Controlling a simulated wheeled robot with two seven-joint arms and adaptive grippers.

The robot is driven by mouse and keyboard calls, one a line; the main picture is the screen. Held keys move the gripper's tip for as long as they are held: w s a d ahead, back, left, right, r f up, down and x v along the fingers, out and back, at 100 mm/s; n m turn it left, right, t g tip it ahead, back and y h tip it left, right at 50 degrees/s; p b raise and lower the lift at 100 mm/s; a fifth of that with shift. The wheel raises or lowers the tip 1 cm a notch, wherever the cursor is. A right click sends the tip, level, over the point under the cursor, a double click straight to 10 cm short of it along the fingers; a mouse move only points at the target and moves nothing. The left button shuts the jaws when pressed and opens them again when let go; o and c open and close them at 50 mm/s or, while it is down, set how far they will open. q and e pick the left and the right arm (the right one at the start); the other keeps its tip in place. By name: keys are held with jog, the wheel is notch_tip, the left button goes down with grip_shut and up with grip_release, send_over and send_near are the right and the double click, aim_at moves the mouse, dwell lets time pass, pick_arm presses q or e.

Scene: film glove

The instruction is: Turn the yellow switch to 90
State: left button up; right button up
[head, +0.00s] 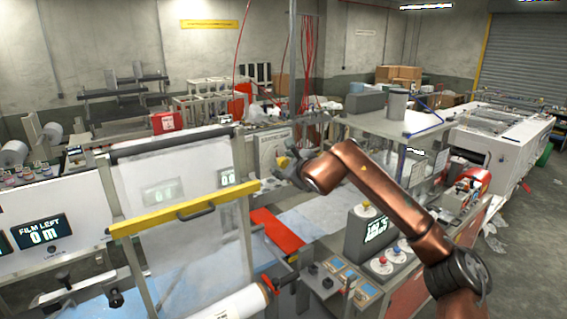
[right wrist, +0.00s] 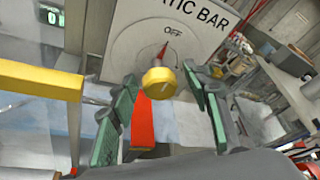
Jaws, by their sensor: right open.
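The yellow switch (right wrist: 159,82) is a round knob on a white panel (right wrist: 122,17) whose visible lettering reads "TIC BAR". Its red pointer (right wrist: 163,50) points up to the word OFF. In the head view the yellow switch (head: 283,161) shows small at my right gripper (head: 289,167). In the right wrist view my right gripper (right wrist: 158,74) is open, one green-padded finger left of the knob and one right of it, with gaps on both sides. Whether the fingertips reach around the knob in depth is hard to tell. The 90 mark is not visible. My left gripper is not in view.
A yellow bar (head: 185,208) with a handle crosses the film frame left of my right gripper. A red plate (head: 277,229) lies below the gripper. A control box (head: 366,236) with coloured knobs stands beneath my right arm. A grey-topped table (head: 385,122) is behind.

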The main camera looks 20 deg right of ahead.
jog(key=shift+c, duration=0.4)
jog(key=c, duration=1.1)
jog(key=shift+y, duration=0.3)
jog(key=shift+m+g+y+b, duration=0.3)
jog(key=shift+m+g+b, duration=0.15)
jog(key=shift+m, duration=0.35)
jog(key=shift+m+g+y, duration=0.25)
jog(key=shift+m+y, duration=0.35)
jog(key=shift+m, duration=0.4)
jog(key=m+g+y, duration=0.1)
jog(key=m+y, duration=0.1)
jog(key=m, duration=0.2)
jog(key=shift+y, duration=0.4)
jog(key=m+y, duration=0.3)
jog(key=m, duration=0.1)
jog(key=shift+r+m+p, duration=0.1)
jog(key=shift+m+p, duration=0.2)
jog(key=shift+p, duration=0.05)
